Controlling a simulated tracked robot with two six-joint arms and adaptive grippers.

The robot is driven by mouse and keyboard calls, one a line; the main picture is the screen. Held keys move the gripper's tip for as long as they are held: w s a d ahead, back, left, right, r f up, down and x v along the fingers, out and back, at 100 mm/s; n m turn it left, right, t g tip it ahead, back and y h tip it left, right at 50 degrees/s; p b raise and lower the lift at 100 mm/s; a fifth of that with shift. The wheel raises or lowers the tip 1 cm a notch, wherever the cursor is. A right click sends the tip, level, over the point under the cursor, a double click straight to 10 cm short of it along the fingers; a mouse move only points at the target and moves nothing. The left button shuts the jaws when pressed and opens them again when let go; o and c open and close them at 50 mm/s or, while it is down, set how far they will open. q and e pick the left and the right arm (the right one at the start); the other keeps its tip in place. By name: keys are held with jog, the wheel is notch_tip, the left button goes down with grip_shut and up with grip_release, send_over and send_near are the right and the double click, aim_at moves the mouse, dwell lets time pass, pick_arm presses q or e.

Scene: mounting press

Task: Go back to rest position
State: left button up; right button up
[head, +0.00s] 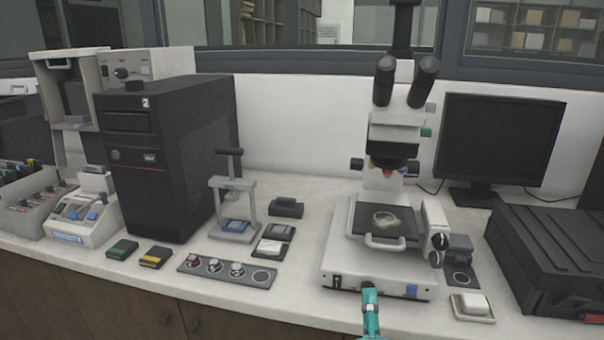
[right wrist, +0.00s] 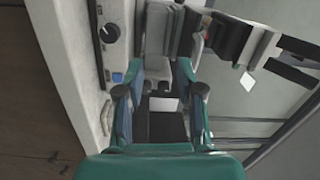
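My right gripper (head: 370,312) is teal and shows at the bottom of the head view, just in front of the microscope base (head: 337,265). In the right wrist view its fingers (right wrist: 160,78) stand apart with nothing between them, so it is open and empty. Parts of the microscope show beyond the fingertips there. My left gripper is in neither view. The mounting press (head: 235,205) stands on the bench left of the microscope, with a blue piece (head: 235,225) on its base.
A black computer tower (head: 160,150) stands behind left. A small white-topped dish (head: 472,306) and a large black case (head: 555,255) are right of the microscope. A monitor (head: 500,138) stands behind.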

jog(key=s+a+f+n+g+y+p, duration=0.1)
jog(key=s+f+n+g+y+p, duration=0.3)
jog(key=f, duration=0.7)
jog(key=w+f+n+g+y+p, duration=0.1)
jog(key=f+n+g, duration=0.45)
jog(key=f, duration=0.55)
jog(key=s+f+n+g+y+p, duration=0.1)
jog(key=s+f+n+g, duration=0.2)
jog(key=s, duration=0.5)
jog(key=s+f+n+g+y+p, duration=0.1)
jog(key=s+f+n+g+p, duration=0.1)
jog(key=s+f+n+g, duration=0.2)
jog(key=s+f+g, duration=0.1)
jog(key=s+f, duration=0.2)
jog(key=s, duration=0.1)
jog(key=shift+a+f+y, duration=0.2)
jog(key=shift+a+y, duration=0.1)
jog(key=shift+a, duration=0.05)
